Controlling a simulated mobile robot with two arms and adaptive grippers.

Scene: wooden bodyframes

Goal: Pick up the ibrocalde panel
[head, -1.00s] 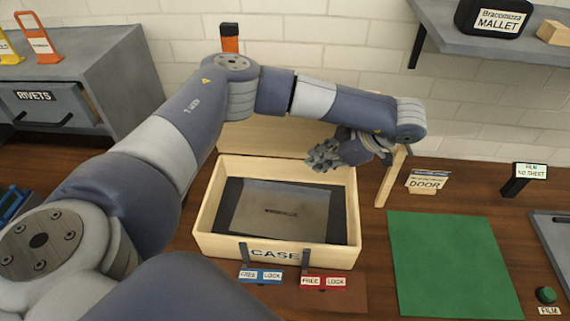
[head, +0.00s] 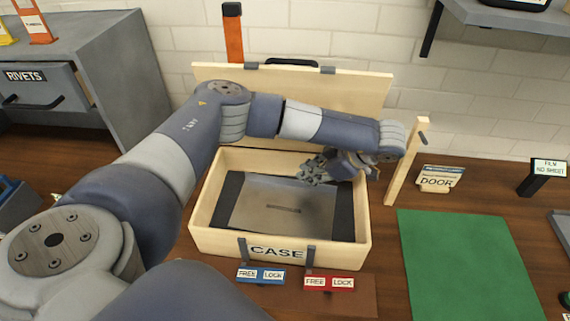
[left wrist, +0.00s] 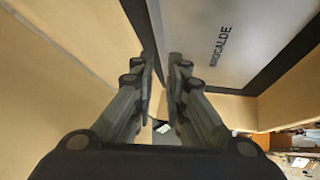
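The ibrocalde panel (head: 278,209) is a flat grey sheet with a small dark print. It lies inside the open wooden case (head: 215,241), between dark bands at its left and right. The panel's lettering, partly cut off, also shows in the left wrist view (left wrist: 218,38). My left gripper (head: 314,172) is over the rear right part of the case, near the panel's back edge. In the left wrist view its two fingers (left wrist: 163,70) have a narrow gap with nothing gripped between them. The panel is right of the fingers there. My right gripper is not in view.
The case's lid (head: 350,91) stands open behind it. Blue (head: 260,275) and red (head: 329,283) FREE/LOCK labels lie in front. A wooden post (head: 405,165), DOOR holder (head: 436,182) and green mat (head: 462,262) are to the right. A grey RIVETS cabinet (head: 110,70) is at left.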

